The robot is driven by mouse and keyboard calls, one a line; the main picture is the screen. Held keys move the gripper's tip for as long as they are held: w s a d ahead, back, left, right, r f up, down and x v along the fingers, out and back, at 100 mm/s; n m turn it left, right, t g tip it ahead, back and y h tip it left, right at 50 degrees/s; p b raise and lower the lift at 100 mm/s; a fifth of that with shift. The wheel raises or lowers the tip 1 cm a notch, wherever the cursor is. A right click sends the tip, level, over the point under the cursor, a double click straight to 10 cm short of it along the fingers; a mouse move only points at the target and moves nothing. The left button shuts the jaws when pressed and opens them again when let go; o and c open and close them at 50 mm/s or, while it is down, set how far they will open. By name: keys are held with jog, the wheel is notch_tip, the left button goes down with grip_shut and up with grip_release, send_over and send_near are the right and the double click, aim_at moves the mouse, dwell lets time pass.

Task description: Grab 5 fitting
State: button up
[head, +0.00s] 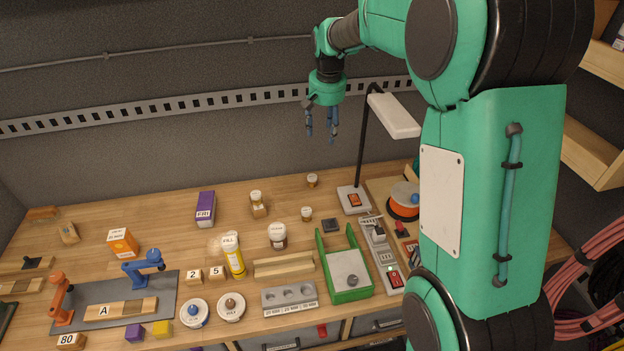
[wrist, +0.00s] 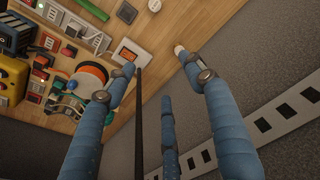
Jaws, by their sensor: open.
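My gripper (head: 322,126) hangs high above the back of the bench, near the rear wall and left of the lamp head. It is well to the right of the 5 block and far above it. Its blue fingers are spread and empty; they also show in the wrist view (wrist: 155,62). I cannot make out the 5 block in the wrist view.
A lamp (head: 398,116) on a thin black pole (wrist: 138,120) stands close to my gripper.

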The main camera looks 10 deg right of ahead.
jog(key=w+f+g+p, duration=0.1)
jog(key=w+f+p, duration=0.1)
jog(key=w+f, duration=0.8)
jog(key=p, duration=0.2)
send_over(312, 176)
notch_tip(312, 176, down, 12)
jog(key=shift+s+d+r+m+g, duration=0.1)
jog(key=shift+r+m+g, duration=0.05)
jog(key=shift+m+g, duration=0.25)
jog(key=shift+f, duration=4.25)
jog(key=shift+f, duration=0.1)
jog(key=shift+f+p, duration=0.55)
jog(key=shift+f, duration=2)
jog(key=shift+c, duration=0.2)
jog(key=c, duration=1.3)
